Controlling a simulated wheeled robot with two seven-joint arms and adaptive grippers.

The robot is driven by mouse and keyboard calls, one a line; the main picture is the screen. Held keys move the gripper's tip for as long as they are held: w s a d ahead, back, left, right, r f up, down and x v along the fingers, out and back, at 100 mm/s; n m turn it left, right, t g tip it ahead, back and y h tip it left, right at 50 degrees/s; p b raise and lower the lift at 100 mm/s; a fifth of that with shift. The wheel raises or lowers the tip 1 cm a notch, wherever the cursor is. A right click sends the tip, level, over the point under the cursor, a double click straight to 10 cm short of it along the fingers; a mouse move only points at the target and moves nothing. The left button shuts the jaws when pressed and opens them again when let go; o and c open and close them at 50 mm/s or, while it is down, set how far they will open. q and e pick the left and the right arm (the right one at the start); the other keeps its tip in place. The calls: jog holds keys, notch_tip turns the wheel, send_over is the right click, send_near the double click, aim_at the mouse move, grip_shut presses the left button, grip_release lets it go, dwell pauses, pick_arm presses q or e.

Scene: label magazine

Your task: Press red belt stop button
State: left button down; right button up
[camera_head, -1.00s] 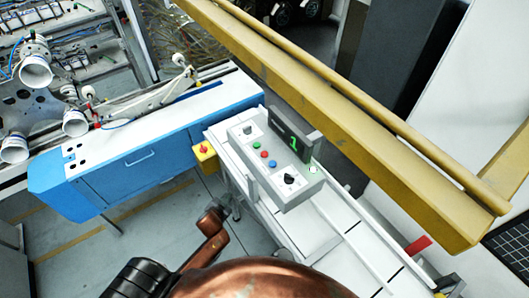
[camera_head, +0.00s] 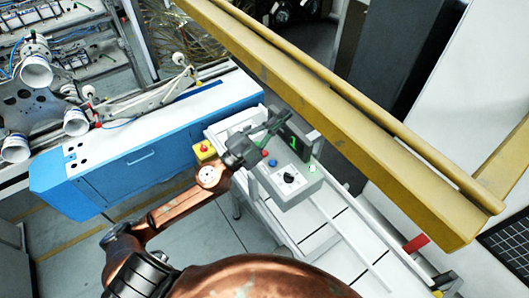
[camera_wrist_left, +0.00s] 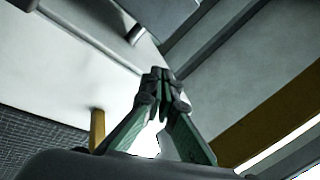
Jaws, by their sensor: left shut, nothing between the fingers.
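The grey control box (camera_head: 311,177) stands on the white belt frame, with a small green-lit display (camera_head: 293,141). On its panel, a small red button (camera_head: 264,153) shows beside a blue button (camera_head: 272,162), with a black knob (camera_head: 289,178) nearer me. My left gripper (camera_head: 285,116) is over the far end of the panel, its fingers pointing toward the display's far side. It is shut and empty, with the fingertips together in the left wrist view (camera_wrist_left: 161,73). It hides the far part of the panel. Contact cannot be told. My right gripper is not in view.
A yellow box (camera_head: 204,152) with a red top sits left of the control box. A long yellow beam (camera_head: 350,125) crosses behind it. A blue cabinet (camera_head: 130,165) stands at the left. The white belt frame extends toward the lower right.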

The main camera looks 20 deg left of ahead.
pick_arm(q)
jog(key=s+d+f+m+g+h, duration=0.2)
jog(key=d+m+g, duration=0.3)
jog(key=m, duration=0.2)
jog(key=s+d+f+m+g+h, duration=0.1)
jog(key=s+d+f+m+g, duration=0.1)
jog(key=d+m+g, duration=0.4)
jog(key=w+a+f+y, duration=0.3)
jog(key=a+y, duration=0.2)
jog(key=a, duration=0.4)
jog(key=w+a+f+y, duration=0.2)
jog(key=a+y, duration=0.3)
jog(key=a, duration=0.4)
jog(key=shift+w+a+f, duration=0.15)
jog(key=shift+w+f, duration=0.25)
jog(key=shift+f, duration=0.1)
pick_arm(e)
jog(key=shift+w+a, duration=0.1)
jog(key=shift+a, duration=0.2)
pick_arm(q)
jog(key=shift+f, duration=0.15)
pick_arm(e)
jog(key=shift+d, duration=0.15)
